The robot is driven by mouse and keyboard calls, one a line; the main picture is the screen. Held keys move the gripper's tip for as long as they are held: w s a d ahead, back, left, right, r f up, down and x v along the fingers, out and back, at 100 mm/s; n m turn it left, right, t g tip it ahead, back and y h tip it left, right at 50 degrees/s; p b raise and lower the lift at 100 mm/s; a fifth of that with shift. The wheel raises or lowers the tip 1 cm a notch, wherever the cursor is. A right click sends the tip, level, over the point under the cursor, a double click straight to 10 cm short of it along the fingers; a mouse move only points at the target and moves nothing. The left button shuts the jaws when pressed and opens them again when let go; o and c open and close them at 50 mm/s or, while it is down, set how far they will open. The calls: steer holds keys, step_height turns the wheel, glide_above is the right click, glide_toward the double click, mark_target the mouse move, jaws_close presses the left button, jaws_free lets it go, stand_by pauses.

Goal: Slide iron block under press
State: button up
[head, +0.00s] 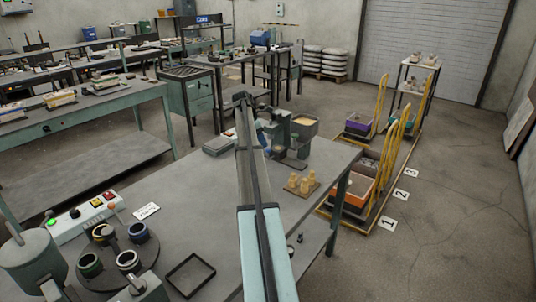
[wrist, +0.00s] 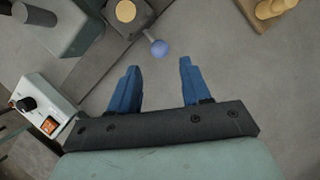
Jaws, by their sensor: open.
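My gripper (wrist: 157,82) is open and empty, with its two blue fingers apart above the grey tabletop in the wrist view. The press is likely the grey-green machine (head: 279,128) near the far end of the table, just right of my arm. In the wrist view, the machine's grey-green body (wrist: 62,25) is at the top left. A blue ball knob (wrist: 159,47) sits just beyond the fingertips. A grey piece with a round tan top (wrist: 126,11) is near the knob, cut by the top edge. I cannot clearly identify the iron block in either view.
A control box with an orange switch (wrist: 50,125) lies left of the fingers. Tan pieces (head: 302,183) stand on a board near the table's right edge. A round holder with several rings (head: 105,258) and an empty black frame (head: 190,275) are nearer me. The middle tabletop is mostly clear.

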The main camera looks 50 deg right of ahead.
mark_target(268, 152)
steer(key=x, duration=0.8)
steer(key=shift+s+d+f, duration=0.1)
steer(key=shift+d+f, duration=0.05)
steer(key=shift+f, duration=0.1)
steer(key=shift+c, duration=0.2)
jaws_close()
